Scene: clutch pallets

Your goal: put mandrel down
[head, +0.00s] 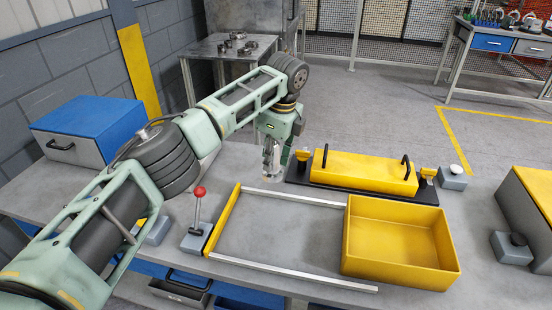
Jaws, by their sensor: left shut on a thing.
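My left gripper (276,151) reaches in from the left and points down over the table, left of the yellow block with black handles. It is shut on the mandrel (271,163), a silvery upright piece largely hidden by the fingers. The mandrel's lower end is close to the grey tabletop (290,235); I cannot tell whether it touches. My right gripper is not in view.
The yellow block (362,170) on a black base stands right of the gripper. A yellow bin (400,264) sits front right by metal rails (292,272). A red-knobbed lever (198,205) stands at left. A blue-topped box (88,116) stands at the back left.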

